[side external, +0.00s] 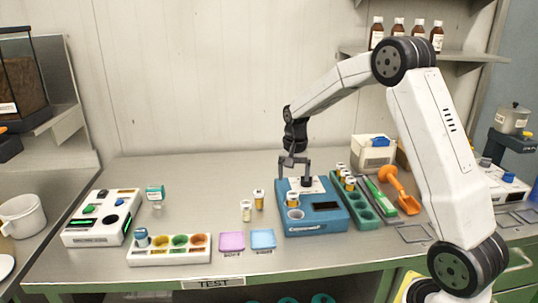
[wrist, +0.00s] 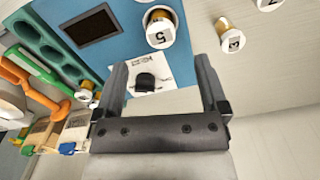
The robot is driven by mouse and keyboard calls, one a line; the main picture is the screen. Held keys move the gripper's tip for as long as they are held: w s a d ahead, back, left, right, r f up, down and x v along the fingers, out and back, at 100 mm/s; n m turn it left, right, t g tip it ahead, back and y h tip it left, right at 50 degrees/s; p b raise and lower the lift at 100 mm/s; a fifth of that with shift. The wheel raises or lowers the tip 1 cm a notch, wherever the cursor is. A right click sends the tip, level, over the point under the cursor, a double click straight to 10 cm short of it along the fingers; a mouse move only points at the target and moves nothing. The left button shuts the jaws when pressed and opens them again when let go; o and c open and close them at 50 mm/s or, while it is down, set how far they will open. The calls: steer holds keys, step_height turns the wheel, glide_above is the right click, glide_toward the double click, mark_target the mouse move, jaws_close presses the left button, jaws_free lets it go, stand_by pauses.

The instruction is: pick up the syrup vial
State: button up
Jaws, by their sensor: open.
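Several small vials with white caps and amber bodies are in view; I cannot tell which one holds syrup. One vial (side external: 293,200), capped "5" in the wrist view (wrist: 160,33), stands at the blue device (side external: 325,226). Two more vials (side external: 246,210) (side external: 259,199) stand on the bench left of the device; one cap (wrist: 236,41) reads "3" in the wrist view. Others stand in the green rack (side external: 363,215). My gripper (side external: 294,172) is open and empty, pointing down above the back of the blue device; its fingers (wrist: 160,72) show apart in the wrist view.
A white tray (side external: 140,254) with coloured wells, a pink dish (side external: 231,241) and a blue dish (side external: 263,239) lie in front. A white button box (side external: 102,218) is at left. An orange scoop (side external: 401,191) lies right of the rack. The bench behind the vials is clear.

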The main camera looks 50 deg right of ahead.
mark_target(292, 193)
steer(key=shift+f, duration=3.95)
jaws_close()
steer(key=shift+w+r, duration=0.1)
steer(key=shift+r, duration=0.15)
steer(key=shift+r, duration=0.55)
steer(key=s+a+r, duration=0.2)
steer(key=s+r, duration=0.3)
steer(key=s, duration=0.1)
steer(key=s+a+r, duration=0.2)
steer(key=s+r, duration=0.4)
steer(key=s, duration=0.1)
steer(key=shift+s+a+r, duration=0.15)
steer(key=shift+a+r, duration=0.1)
